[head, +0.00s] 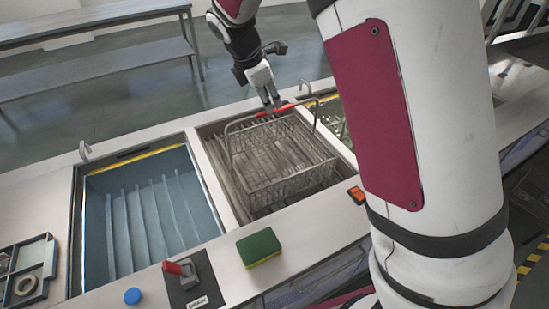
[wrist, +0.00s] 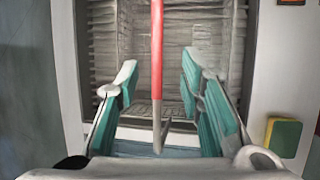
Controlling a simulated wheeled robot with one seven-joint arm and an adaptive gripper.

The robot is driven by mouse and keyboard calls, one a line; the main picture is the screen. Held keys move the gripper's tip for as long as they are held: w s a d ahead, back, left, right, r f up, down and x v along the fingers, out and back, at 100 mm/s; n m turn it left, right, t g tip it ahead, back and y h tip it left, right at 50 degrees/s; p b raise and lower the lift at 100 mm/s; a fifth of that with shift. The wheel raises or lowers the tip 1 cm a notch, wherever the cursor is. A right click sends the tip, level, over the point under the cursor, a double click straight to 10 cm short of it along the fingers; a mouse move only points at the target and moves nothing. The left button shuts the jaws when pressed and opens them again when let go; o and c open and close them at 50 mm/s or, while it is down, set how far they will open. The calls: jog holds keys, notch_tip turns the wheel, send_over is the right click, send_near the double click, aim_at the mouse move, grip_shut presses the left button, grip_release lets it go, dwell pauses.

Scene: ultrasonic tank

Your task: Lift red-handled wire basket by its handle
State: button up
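The wire basket (head: 290,165) sits in the middle tank (head: 215,170), its wire handle standing up above it. The red grip (head: 288,106) is at the top of that handle. My gripper (head: 270,104) is at the grip from above in the head view. In the wrist view the red grip (wrist: 157,45) runs between the two teal-padded fingers of my gripper (wrist: 159,72), with a visible gap on each side. The fingers are open. Part of the grip is hidden behind the fingers in the head view.
An empty blue tank (head: 150,215) lies to the left. An orange switch (head: 356,194) is right of the basket.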

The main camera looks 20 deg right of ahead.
jog(key=shift+a+p+x, duration=0.2)
jog(key=shift+p+x, duration=0.25)
jog(key=shift+x, duration=2.85)
jog(key=shift+w, duration=0.15)
grip_shut()
